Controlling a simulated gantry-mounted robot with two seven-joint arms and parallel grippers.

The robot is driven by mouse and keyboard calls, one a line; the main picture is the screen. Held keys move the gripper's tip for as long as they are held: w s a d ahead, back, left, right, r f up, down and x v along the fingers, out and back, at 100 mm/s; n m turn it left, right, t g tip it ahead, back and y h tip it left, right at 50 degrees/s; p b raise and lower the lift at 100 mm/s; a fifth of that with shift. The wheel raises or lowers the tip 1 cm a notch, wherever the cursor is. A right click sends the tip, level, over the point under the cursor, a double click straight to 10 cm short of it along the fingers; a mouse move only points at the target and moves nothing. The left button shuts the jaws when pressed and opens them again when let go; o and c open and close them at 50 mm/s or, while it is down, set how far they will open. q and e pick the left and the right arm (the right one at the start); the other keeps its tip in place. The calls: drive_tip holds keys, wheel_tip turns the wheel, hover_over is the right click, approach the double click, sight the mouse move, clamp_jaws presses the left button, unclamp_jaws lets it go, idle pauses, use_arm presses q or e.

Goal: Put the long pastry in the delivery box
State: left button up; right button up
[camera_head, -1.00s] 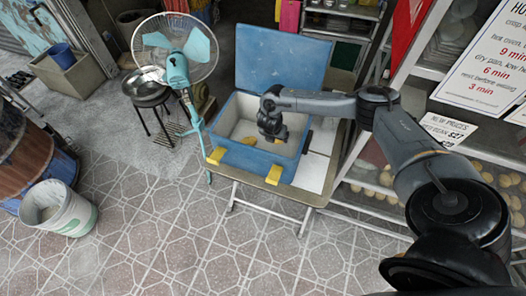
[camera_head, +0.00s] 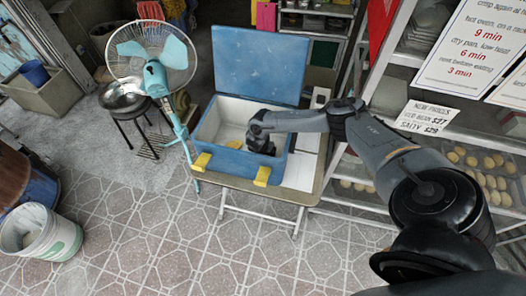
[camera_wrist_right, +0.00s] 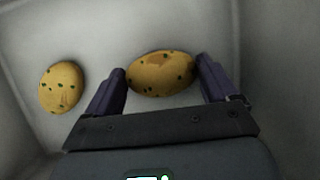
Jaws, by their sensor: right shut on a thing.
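The blue delivery box (camera_head: 230,163) stands open on a small table in the head view, its lid raised at the back. My right gripper (camera_wrist_right: 162,80) reaches down inside the box, toward its right side. In the right wrist view it is shut on a long, speckled golden pastry (camera_wrist_right: 162,73), held crosswise between the two fingers. In the head view the gripper hides this pastry. A second speckled pastry (camera_wrist_right: 61,87) lies on the pale box floor to the left, apart from the fingers. It also shows in the head view (camera_head: 235,144). My left gripper is not in view.
A fan (camera_head: 152,62) and a wok on a stand (camera_head: 123,95) are left of the box. A rack (camera_head: 470,145) with trays of pastries stands at the right. A white bucket (camera_head: 40,236) is at the far left. The tiled floor in front is clear.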

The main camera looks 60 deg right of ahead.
drive_tip(key=shift+f, duration=0.15)
drive_tip(key=o, duration=0.8)
drive_tip(key=shift+a+r, duration=0.1)
drive_tip(key=shift+r, duration=0.4)
drive_tip(key=p+v, duration=0.3)
drive_tip(key=v, duration=0.8)
drive_tip(key=shift+r, duration=0.15)
